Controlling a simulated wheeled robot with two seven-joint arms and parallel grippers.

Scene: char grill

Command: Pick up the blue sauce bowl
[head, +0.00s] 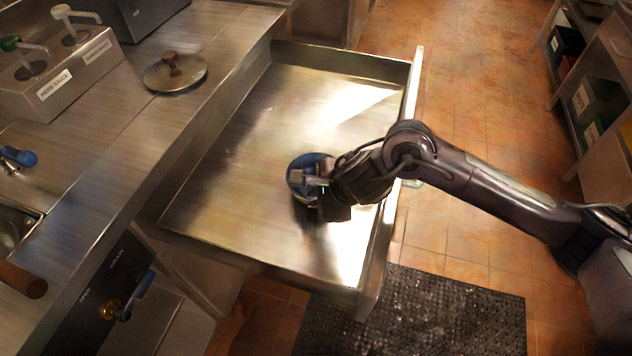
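The blue sauce bowl (296,171) is in the open steel drawer (215,195), a little right of its middle. My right gripper (318,182) reaches in from the right and is at the bowl's right side, overlapping its rim in the head view. The gripper and wrist hide the right part of the bowl. The fingers are small and partly merged with the bowl, so I cannot tell whether they are closed on its rim. My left gripper is not in view.
The drawer around the bowl is otherwise empty, with raised walls. A steel counter (130,130) on the left holds a round lid (190,78) and a sauce dispenser box (60,85). A black floor mat (450,315) lies below right. Shelves stand at far right.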

